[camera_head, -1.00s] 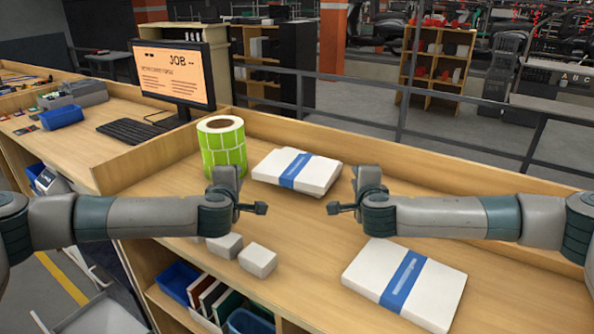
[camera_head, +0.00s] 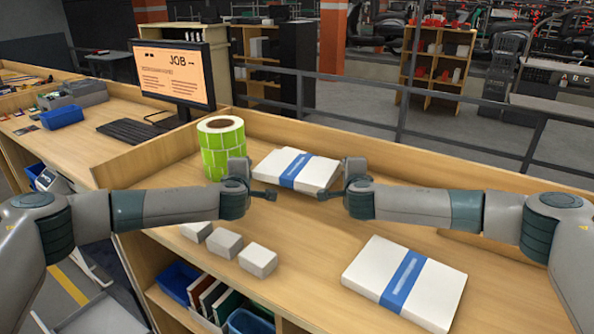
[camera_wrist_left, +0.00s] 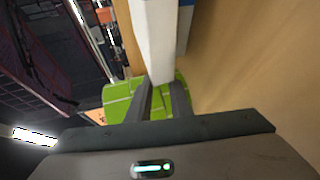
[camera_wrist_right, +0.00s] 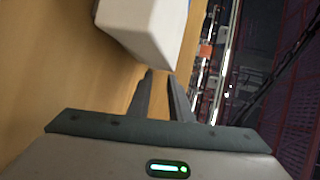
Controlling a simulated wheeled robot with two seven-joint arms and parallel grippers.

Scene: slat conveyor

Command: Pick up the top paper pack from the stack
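A white paper pack (camera_head: 318,172) with a blue band lies at the back of the bench; whether another pack is under it, I cannot tell. A second banded white pack (camera_head: 440,290) lies at the front right. My left gripper (camera_head: 268,193) is at the back pack's left end, my right gripper (camera_head: 325,193) at its right front side. The back pack's white end (camera_wrist_left: 158,40) is just ahead of the left fingers (camera_wrist_left: 158,90). Its corner (camera_wrist_right: 145,35) is just ahead of the right fingers (camera_wrist_right: 160,80). Both show a gap between the fingers; contact is unclear.
A green label roll (camera_head: 220,150) stands beside my left gripper. Several small white boxes (camera_head: 226,243) sit along the front edge. A monitor (camera_head: 172,75) and keyboard (camera_head: 130,131) are on the left. A raised wooden ledge (camera_head: 420,158) runs behind the packs.

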